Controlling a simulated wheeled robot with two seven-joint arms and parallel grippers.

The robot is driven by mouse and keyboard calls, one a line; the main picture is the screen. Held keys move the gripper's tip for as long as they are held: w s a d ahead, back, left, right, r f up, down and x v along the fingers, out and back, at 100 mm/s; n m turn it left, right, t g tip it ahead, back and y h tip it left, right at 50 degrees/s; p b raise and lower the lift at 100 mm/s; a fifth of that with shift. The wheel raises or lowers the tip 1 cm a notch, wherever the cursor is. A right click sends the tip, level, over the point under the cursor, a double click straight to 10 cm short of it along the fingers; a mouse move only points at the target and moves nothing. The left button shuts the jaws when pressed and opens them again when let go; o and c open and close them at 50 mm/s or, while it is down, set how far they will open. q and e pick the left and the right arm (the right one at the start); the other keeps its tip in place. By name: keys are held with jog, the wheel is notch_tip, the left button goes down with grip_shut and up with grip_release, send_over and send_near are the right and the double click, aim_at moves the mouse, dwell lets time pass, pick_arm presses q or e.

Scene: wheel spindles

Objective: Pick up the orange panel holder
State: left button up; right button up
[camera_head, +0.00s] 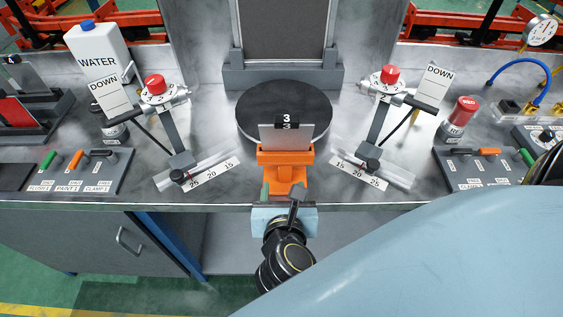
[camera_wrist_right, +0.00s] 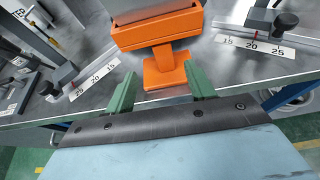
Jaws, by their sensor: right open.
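The orange panel holder (camera_head: 284,158) stands near the front edge of the grey workbench, in front of a round black turntable (camera_head: 262,112). It carries an upright grey panel (camera_head: 286,136) with a black tag marked 3. In the right wrist view the holder (camera_wrist_right: 158,32) shows its wide top, narrow post and flat foot. My right gripper (camera_head: 282,193) is open at the bench's front edge, facing the holder. In the right wrist view its two green fingers (camera_wrist_right: 160,74) lie either side of the post, with gaps visible. Whether the post is fully between them is unclear. My left gripper is not in view.
Lever stands with red knobs (camera_head: 154,84) (camera_head: 388,77) and angle scales flank the holder. A water bottle (camera_head: 98,52) and switch panel (camera_head: 70,170) are at left. A red-capped canister (camera_head: 462,115) and another switch panel (camera_head: 487,168) are at right.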

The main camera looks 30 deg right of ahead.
aim_at(284, 169)
jog(key=x, duration=0.7)
jog(key=shift+w+d+f, duration=0.1)
jog(key=x, duration=0.5)
jog(key=shift+d+f, duration=0.15)
jog(key=shift+f, duration=0.15)
jog(key=shift+r, duration=0.1)
grip_shut()
